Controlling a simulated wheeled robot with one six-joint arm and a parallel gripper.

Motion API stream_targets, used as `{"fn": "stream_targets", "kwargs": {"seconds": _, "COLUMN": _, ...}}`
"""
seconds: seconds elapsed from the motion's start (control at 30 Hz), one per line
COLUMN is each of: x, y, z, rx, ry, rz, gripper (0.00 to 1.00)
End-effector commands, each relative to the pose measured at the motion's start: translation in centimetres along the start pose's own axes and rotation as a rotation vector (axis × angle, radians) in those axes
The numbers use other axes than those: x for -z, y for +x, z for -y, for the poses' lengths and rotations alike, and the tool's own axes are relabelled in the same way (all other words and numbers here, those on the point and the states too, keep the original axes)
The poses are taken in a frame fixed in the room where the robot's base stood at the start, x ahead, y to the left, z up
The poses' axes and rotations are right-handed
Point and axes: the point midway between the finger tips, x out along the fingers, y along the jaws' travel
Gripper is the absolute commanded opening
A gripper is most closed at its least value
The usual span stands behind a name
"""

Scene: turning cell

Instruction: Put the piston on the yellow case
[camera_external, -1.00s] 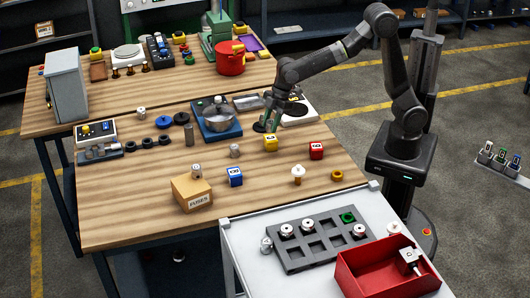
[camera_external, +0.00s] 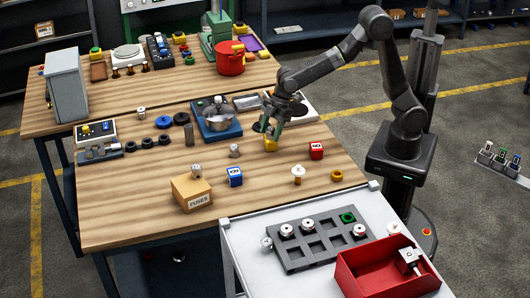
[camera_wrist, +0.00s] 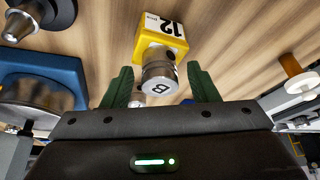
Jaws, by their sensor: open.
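The yellow case (camera_external: 270,146) stands on the wooden bench, its top hidden under my gripper. I cannot make the piston out in the external view. My gripper (camera_external: 269,130) is over the case. Its green fingers (camera_wrist: 159,88) are open, one on each side of the piston, with a gap to it.
A blue cube (camera_external: 235,177), a red cube (camera_external: 316,151) and a small silver cylinder (camera_external: 234,151) stand nearby. The blue-based bowl device (camera_external: 218,130) is left of my gripper. The fuses box (camera_external: 191,192) is at the front. Bare wood lies between the cubes.

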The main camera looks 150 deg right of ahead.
Motion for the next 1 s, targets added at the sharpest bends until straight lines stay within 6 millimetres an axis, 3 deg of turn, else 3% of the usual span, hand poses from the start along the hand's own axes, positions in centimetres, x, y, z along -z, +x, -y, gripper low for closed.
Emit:
{"fn": "stream_targets", "kwargs": {"seconds": 0.17, "x": 0.2, "y": -1.6, "z": 0.0, "rx": -0.002, "ry": 0.000, "rz": -0.004, "gripper": 0.54}}
{"fn": "stream_targets", "kwargs": {"seconds": 0.6, "x": 0.1, "y": -10.4, "z": 0.0, "rx": -0.002, "ry": -0.001, "rz": -0.003, "gripper": 0.54}}
{"fn": "stream_targets", "kwargs": {"seconds": 0.8, "x": 0.1, "y": -12.1, "z": 0.0, "rx": -0.001, "ry": 0.000, "rz": -0.001, "gripper": 0.54}}
{"fn": "stream_targets", "kwargs": {"seconds": 1.0, "x": 0.1, "y": -12.3, "z": 0.0, "rx": 0.000, "ry": 0.000, "rz": 0.000, "gripper": 0.54}}
